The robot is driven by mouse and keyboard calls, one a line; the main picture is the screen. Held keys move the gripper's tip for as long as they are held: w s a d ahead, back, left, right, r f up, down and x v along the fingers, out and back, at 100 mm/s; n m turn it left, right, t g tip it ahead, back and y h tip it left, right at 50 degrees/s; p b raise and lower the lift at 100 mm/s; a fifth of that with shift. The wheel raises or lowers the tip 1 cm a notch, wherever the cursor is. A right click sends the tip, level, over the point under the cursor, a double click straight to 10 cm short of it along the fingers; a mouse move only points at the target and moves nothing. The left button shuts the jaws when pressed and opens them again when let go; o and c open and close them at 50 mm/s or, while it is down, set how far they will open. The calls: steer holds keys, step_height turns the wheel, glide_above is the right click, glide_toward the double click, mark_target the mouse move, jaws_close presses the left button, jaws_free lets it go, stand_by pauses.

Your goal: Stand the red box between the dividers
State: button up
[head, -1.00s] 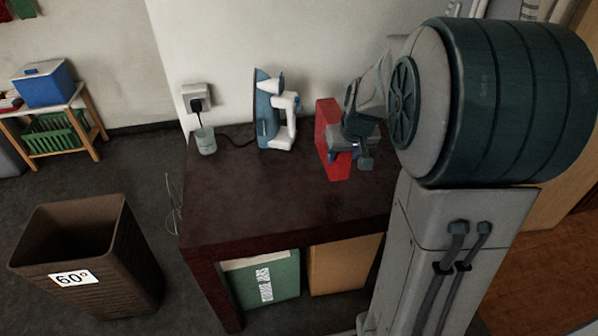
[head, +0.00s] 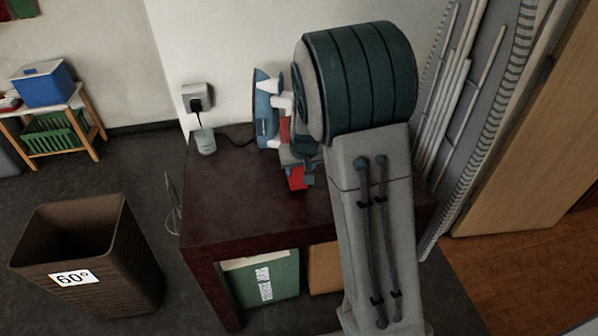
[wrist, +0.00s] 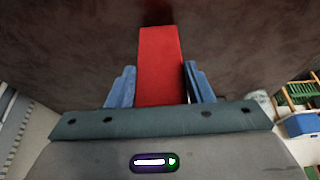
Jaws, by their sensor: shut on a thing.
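The red box (head: 297,178) is over the dark table, in front of the iron, and partly hidden by my arm in the head view. In the wrist view the red box (wrist: 160,62) is long and narrow, and my gripper's blue fingers (wrist: 160,85) stand on either side of it. My gripper (head: 300,158) is shut on it. I cannot tell whether the box touches the table. I cannot make out the dividers for certain in either view.
The dark table (head: 235,205) has a blue and white iron (head: 265,110) and a cup (head: 204,141) at the back. A green box (head: 262,277) and an orange-brown box (head: 323,270) stand beneath. A brown bin (head: 95,250) is at left. The table's front left is clear.

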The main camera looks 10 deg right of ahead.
steer(key=shift+f, duration=1)
steer(key=o, duration=1.2)
steer(key=shift+o, duration=0.2)
